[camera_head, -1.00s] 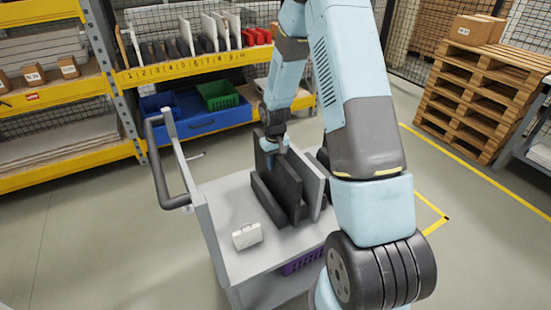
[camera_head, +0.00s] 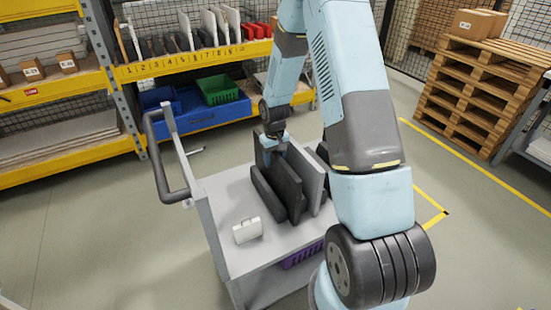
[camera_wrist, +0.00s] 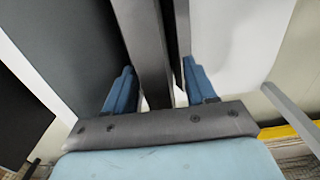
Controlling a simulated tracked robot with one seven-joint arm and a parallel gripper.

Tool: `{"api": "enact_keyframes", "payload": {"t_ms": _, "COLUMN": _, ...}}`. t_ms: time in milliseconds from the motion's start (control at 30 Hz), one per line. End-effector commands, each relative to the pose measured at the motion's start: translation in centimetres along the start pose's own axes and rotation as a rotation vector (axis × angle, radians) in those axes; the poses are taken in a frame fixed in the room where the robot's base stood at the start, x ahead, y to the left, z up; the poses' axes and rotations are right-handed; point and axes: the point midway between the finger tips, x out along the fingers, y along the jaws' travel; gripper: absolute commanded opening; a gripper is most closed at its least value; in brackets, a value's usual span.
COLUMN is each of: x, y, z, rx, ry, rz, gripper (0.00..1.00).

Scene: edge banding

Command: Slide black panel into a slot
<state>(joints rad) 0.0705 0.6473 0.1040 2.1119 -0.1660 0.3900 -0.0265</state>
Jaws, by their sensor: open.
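Black panels (camera_head: 286,185) stand upright in a dark holder on the grey cart, with a lighter grey panel (camera_head: 311,181) beside them at the right. My gripper (camera_head: 272,150) is over the far part of the black panels, pointing down. In the wrist view my gripper (camera_wrist: 160,88) is open, its blue fingers spread on either side of a dark panel edge (camera_wrist: 148,45). A second dark edge (camera_wrist: 182,30) runs close to the right finger. I cannot tell whether a finger touches a panel. The yellow shelf with numbered slots (camera_head: 190,62) holds white, black and red panels at the back.
The grey cart (camera_head: 215,215) has a dark handle (camera_head: 165,160) at its left and a small white case (camera_head: 247,230) on top. Blue and green bins (camera_head: 217,90) sit under the slots. A pallet stack (camera_head: 470,95) stands at the right. The floor left of the cart is clear.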

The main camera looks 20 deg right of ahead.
Motion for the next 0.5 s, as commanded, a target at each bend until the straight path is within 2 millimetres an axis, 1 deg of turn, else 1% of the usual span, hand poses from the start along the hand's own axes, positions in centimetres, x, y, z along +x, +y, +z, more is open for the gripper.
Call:
{"api": "enact_keyframes", "payload": {"t_ms": 167, "x": 0.1, "y": 0.0, "z": 0.1, "rx": 0.000, "ry": -0.002, "rz": 0.000, "gripper": 0.56}}
{"api": "enact_keyframes", "payload": {"t_ms": 267, "x": -0.3, "y": 0.0, "z": 0.0, "rx": 0.000, "ry": 0.000, "rz": 0.000, "gripper": 0.56}}
{"api": "enact_keyframes", "payload": {"t_ms": 367, "x": -1.3, "y": 0.0, "z": 0.0, "rx": 0.000, "ry": 0.001, "rz": 0.000, "gripper": 0.56}}
{"api": "enact_keyframes", "payload": {"t_ms": 500, "x": -3.6, "y": 0.0, "z": -0.1, "rx": -0.001, "ry": 0.003, "rz": 0.000, "gripper": 0.56}}
